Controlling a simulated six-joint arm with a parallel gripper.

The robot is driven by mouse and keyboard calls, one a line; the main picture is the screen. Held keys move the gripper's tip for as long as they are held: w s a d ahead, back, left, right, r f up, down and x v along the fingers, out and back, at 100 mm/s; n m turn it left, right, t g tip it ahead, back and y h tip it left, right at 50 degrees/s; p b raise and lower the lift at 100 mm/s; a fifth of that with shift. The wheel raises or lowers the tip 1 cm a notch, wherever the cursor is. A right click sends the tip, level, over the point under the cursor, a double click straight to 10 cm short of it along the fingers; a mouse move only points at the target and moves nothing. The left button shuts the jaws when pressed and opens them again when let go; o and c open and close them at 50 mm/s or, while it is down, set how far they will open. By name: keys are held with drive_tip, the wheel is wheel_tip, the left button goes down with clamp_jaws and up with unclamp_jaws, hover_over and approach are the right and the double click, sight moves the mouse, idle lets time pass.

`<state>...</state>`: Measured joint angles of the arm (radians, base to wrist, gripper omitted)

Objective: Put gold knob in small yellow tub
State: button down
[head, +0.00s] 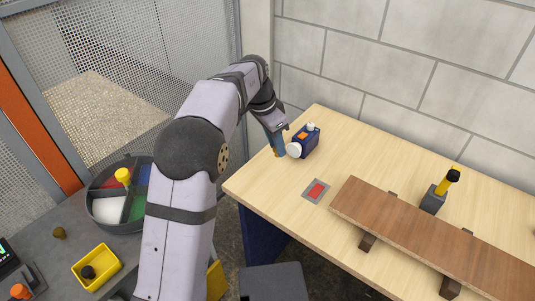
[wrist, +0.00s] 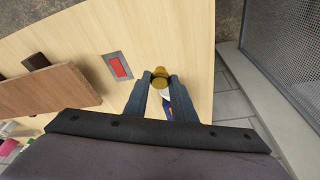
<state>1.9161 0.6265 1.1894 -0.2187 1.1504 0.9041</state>
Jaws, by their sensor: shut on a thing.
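My gripper (head: 278,152) is at the far left part of the wooden table, beside a blue box with white round parts (head: 308,140). In the wrist view its fingertips (wrist: 160,78) are shut on a gold knob (wrist: 160,83); in the head view the fingers hide that knob. A yellow tub (head: 80,268) stands on the grey bench at lower left with a dark knob (head: 88,272) inside. A brownish-gold knob (head: 59,232) stands on the bench behind it. Another yellow thing (head: 215,281) is mostly hidden by my arm.
A round divided tray (head: 110,221) with a yellow knob stands behind the yellow tub. A raised brown board (head: 430,235) spans the wooden table (head: 270,190). A red-centred plate (head: 316,191) lies left of it. A grey block with a yellow-black handle (head: 435,195) stands behind the board.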

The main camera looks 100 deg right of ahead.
drive_tip(key=w+d+r+n+t+h+p, duration=0.1)
drive_tip(key=w+d+r+n, duration=0.15)
drive_tip(key=w, duration=1.25)
drive_tip(key=w+d+r+n+p, duration=0.2)
drive_tip(key=w+r+n, duration=0.2)
drive_tip(key=w, duration=1.1)
drive_tip(key=w+a+r+n, duration=0.1)
drive_tip(key=w+a, duration=0.1)
drive_tip(key=w, duration=0.4)
drive_tip(key=w+a+r+n, duration=0.1)
drive_tip(key=w+a+n, duration=0.15)
drive_tip(key=w, duration=0.35)
drive_tip(key=w+a+f+n+t+p, duration=0.2)
drive_tip(key=w+a+n+p, duration=0.15)
drive_tip(key=w+a, duration=1.15)
drive_tip(key=s+a+f+m+g, duration=0.2)
drive_tip(key=s+a+f+m, duration=0.5)
drive_tip(key=a+m, duration=0.1)
drive_tip(key=shift+s+a+f+m+b, duration=0.25)
drive_tip(key=shift+s+f+m+b, duration=0.1)
drive_tip(key=shift+m+b, duration=0.1)
